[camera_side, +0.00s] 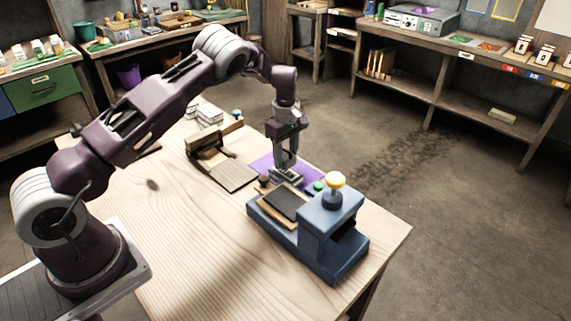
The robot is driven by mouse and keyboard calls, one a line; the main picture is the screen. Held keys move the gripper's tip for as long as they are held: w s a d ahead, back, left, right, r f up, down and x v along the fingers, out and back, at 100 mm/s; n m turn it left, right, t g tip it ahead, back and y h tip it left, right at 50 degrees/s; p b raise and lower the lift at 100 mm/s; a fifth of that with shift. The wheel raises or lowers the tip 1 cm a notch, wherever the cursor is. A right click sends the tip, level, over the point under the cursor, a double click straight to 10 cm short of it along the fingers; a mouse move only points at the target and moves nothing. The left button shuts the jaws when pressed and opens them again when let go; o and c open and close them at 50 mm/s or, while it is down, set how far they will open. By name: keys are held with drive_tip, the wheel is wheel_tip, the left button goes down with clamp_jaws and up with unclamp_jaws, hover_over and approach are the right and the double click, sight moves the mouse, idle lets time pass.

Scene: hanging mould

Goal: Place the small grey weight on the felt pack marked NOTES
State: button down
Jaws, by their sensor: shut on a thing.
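My gripper (286,169) points down over the table, behind the blue press. It is shut on a small grey block (287,178), which looks like the grey weight. Its lower edge is close to a purple sheet or pad (261,163) on the table; I cannot tell whether they touch. The purple piece may be felt. No NOTES marking can be read on it or elsewhere at this size. The fingers hide part of the block.
A brown hinged item (222,165) is to the left. The wooden table (205,245) is clear at front left.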

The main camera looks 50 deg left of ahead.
sight(286, 164)
drive_tip(key=shift+f, duration=1.35)
drive_tip(key=c, duration=0.7)
unclamp_jaws()
drive_tip(key=shift+f, duration=0.15)
wheel_tip(286, 164, up, 12)
drive_tip(key=shift+r, duration=0.25)
